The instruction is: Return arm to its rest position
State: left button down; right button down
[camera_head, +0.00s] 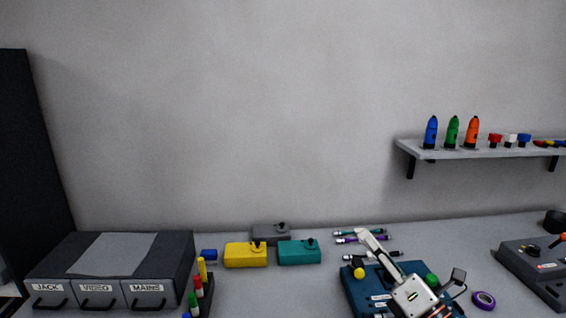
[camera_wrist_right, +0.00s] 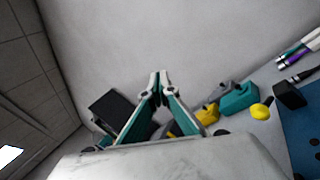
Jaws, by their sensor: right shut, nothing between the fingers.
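My right gripper (camera_head: 361,234) is raised over the table at the right of centre in the head view, in front of the blue panel (camera_head: 356,291). Its fingers are shut with nothing between them. In the right wrist view the fingertips (camera_wrist_right: 160,78) meet at the middle, apart from any object. The arm and gripper hide part of the blue panel. My left gripper is in neither view.
A grey drawer unit (camera_head: 178,262) labelled JACK, VIDEO and MAINS stands at the left. Yellow (camera_head: 245,256), teal (camera_head: 299,253) and grey (camera_head: 268,233) boxes sit mid-table. A purple tape roll (camera_head: 484,300) lies right of the panel.

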jog(key=s+d+f+m+g+h, duration=0.1)
jog(key=s+d+f+m+h, duration=0.2)
jog(key=d+f+m+h, duration=0.5)
jog(key=s+d+f+m+g+h, duration=0.1)
jog(key=s+d+f+m+h, duration=0.35)
jog(key=m, duration=0.55)
jog(key=s+d+f+m+g+h, duration=0.1)
jog(key=s+d+f+m+g, duration=0.3)
jog(key=s+f, duration=0.45)
jog(key=s+d+f+m+g+h, duration=0.1)
jog(key=s+f+m+g, duration=0.2)
jog(key=s+f+g, duration=0.55)
jog(key=a+f+m+t+y, duration=0.3)
jog(key=a+f+t+y, duration=0.3)
jog(key=a+f, duration=0.7)
jog(key=shift+a+f+y, duration=0.25)
jog(key=shift+a+y, duration=0.1)
jog(key=shift+a, duration=0.65)
